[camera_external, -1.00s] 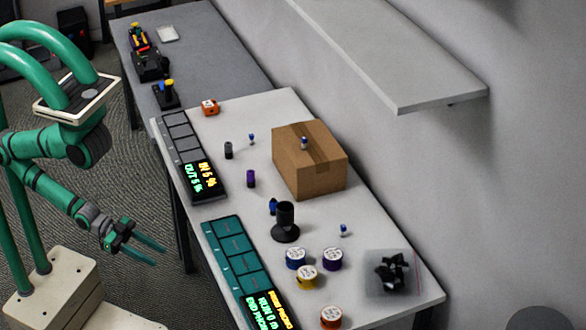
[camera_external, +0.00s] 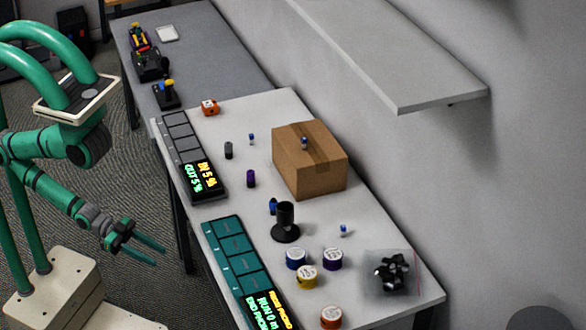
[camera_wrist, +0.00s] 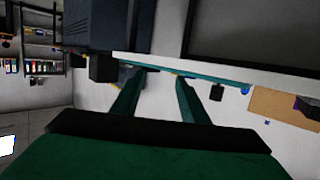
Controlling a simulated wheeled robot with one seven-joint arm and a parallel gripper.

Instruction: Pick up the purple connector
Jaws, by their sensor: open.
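The purple connector (camera_external: 251,178) stands upright on the white table, left of the cardboard box and right of the black tray with lit digits. It is a small dark-capped cylinder. My gripper (camera_external: 158,256) is open and empty, left of the table's edge and well apart from the connector. In the wrist view my open gripper (camera_wrist: 160,75) has both green fingers spread with nothing between them. A purple item shows at the right edge of the wrist view, but I cannot tell whether it is the connector.
A cardboard box (camera_external: 310,165), a black connector (camera_external: 228,150), a black cup-like stand (camera_external: 286,222) and several coloured spools (camera_external: 307,276) are on the table. A teal tray (camera_external: 235,260) lines the near edge. A grey shelf (camera_external: 400,50) hangs above. Bare tabletop surrounds the purple connector.

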